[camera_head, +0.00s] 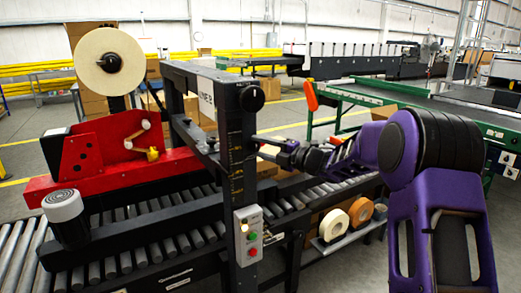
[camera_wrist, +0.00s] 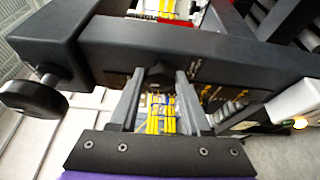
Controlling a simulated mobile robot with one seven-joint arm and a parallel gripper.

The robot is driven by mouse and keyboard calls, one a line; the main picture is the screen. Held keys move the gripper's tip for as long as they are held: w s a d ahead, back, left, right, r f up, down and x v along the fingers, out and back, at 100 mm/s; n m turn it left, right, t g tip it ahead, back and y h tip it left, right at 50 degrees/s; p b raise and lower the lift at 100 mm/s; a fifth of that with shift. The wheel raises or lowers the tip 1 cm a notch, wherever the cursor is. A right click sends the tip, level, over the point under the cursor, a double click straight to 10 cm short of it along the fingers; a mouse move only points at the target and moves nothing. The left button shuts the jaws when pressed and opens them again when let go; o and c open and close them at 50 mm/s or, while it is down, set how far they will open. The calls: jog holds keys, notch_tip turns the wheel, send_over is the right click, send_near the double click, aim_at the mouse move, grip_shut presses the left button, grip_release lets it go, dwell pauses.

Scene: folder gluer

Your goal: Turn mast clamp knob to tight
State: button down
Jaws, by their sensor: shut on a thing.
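The mast (camera_head: 237,165) is a dark upright post with yellow scale marks. A small dark knob, which I take to be the mast clamp knob (camera_wrist: 158,71), sits on the mast's face in the wrist view. My gripper (camera_head: 257,142) reaches the mast from the right at mid height. Its two grey fingers (camera_wrist: 160,80) are shut on this knob, one on each side. The fingers hide much of the knob, and I cannot read its turn position. In the head view the knob is too small and covered to make out.
A larger round black knob (camera_head: 251,97) is at the mast's top; it also shows in the wrist view (camera_wrist: 33,98). A button box (camera_head: 249,235) is low on the mast. A roller conveyor (camera_head: 150,245) runs below, with a red tape head (camera_head: 110,150) at left.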

jog(key=shift+m, duration=0.3)
dwell(0.4)
jog(key=shift+c, duration=2)
grip_release()
jog(key=v, duration=1.7)
jog(key=shift+s+f+b, duration=0.2)
jog(key=shift+b, duration=0.1)
jog(key=shift+d, duration=0.1)
